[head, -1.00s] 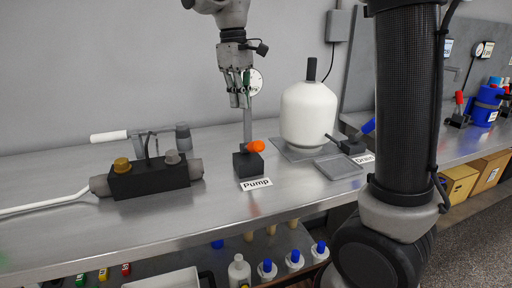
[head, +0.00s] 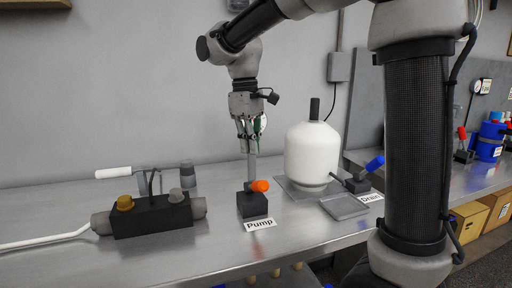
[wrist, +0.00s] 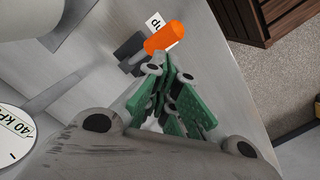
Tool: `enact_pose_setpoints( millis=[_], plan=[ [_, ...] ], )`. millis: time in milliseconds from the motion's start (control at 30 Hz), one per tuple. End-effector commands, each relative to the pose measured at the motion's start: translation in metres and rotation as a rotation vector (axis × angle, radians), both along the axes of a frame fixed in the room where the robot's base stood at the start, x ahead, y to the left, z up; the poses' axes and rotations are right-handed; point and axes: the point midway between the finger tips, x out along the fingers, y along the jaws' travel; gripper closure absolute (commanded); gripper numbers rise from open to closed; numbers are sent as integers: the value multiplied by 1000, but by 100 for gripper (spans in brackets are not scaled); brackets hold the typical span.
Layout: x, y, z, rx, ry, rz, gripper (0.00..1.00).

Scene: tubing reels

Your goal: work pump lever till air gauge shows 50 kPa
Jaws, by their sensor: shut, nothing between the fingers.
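The pump stands on the steel bench as a black block (head: 253,204) with a grey post and an orange lever knob (head: 260,186). The knob is low, beside the block's top. A "Pump" label (head: 260,224) lies in front. My gripper (head: 252,148) is shut and empty above the pump, apart from the knob. In the wrist view the green-padded fingers (wrist: 170,90) are together, with the orange knob (wrist: 164,38) beyond them. The round air gauge (wrist: 14,135) is cut off at the left edge there; "40 kPa" is readable on it. In the head view my gripper mostly hides it.
A white tank (head: 312,155) stands right of the pump. A blue drain lever (head: 374,163) and a grey tray (head: 344,207) are beside it. Bare bench is in front of the pump.

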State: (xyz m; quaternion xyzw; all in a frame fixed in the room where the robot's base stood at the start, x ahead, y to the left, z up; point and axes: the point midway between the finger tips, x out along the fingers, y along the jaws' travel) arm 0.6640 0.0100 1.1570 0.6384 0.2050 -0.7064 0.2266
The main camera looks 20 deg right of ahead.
Motion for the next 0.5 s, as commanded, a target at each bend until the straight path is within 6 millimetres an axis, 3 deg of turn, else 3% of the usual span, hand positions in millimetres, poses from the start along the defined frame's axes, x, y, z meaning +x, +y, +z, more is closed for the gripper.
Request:
enact_pose_setpoints(
  millis=[133,500],
  plan=[
    [-14,-9,-10,1,-1,1,100],
    [-14,-10,-14,0,0,1,100]
  ],
)
